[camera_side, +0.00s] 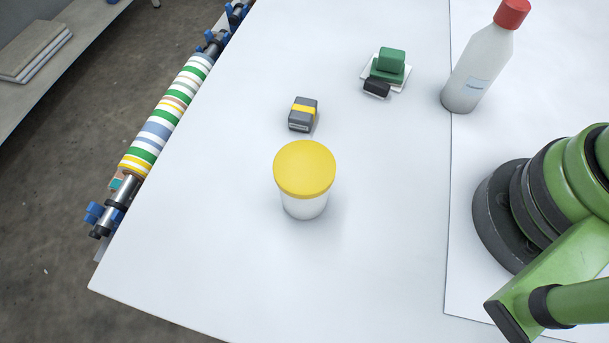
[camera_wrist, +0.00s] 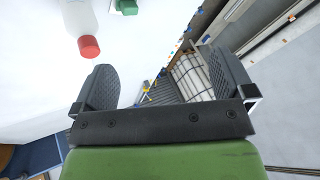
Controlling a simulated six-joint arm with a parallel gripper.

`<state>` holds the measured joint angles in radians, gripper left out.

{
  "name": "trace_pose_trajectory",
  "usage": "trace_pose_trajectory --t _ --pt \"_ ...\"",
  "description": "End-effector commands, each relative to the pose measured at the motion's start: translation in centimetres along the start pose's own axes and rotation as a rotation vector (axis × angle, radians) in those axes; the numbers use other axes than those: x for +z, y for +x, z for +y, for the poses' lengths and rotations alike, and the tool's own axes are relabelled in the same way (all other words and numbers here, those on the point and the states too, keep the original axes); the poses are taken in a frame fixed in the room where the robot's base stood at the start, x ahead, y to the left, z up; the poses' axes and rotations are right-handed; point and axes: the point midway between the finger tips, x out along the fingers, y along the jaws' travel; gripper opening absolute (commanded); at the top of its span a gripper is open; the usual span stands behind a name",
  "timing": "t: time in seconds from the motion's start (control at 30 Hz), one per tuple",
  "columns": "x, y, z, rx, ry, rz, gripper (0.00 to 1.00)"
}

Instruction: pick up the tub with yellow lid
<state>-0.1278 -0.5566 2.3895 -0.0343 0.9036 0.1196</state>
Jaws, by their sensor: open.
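The tub with the yellow lid (camera_side: 305,178) stands upright on the white table in the side view. Its lid is round and yellow and its body is white. Nothing touches it. My gripper (camera_wrist: 165,85) shows in the wrist view with its two dark fingers wide apart and nothing between them. The tub does not show in the wrist view. In the side view my green arm is at the right, and the gripper itself is out of the picture, so its distance from the tub cannot be told.
A grey and yellow block (camera_side: 302,114) lies just behind the tub. A green and black item (camera_side: 388,68) sits further back. A white bottle with a red cap (camera_side: 483,65) stands at the back right. A striped roller (camera_side: 167,115) runs along the left table edge. The front table is clear.

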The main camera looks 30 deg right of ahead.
Motion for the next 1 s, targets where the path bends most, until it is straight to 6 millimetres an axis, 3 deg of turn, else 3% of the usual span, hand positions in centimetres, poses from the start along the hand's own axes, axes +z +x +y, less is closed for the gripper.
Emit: trace_pose_trajectory --t 0.13,0.27,0.37,0.5,0.7,1.0 --pt "-0.8 3.4 -3.8 0.034 -0.017 -0.155 1.00" --pt "0.0 7.0 -7.2 0.089 -0.036 -0.263 1.00" --pt "1.6 10.2 -9.8 0.143 -0.057 -0.331 1.00" --pt "5.2 14.5 -12.8 0.228 -0.095 -0.399 1.00" --pt "10.0 18.7 -14.7 0.318 -0.135 -0.438 1.00" --pt "12.5 21.9 -14.1 0.350 -0.145 -0.444 1.00"
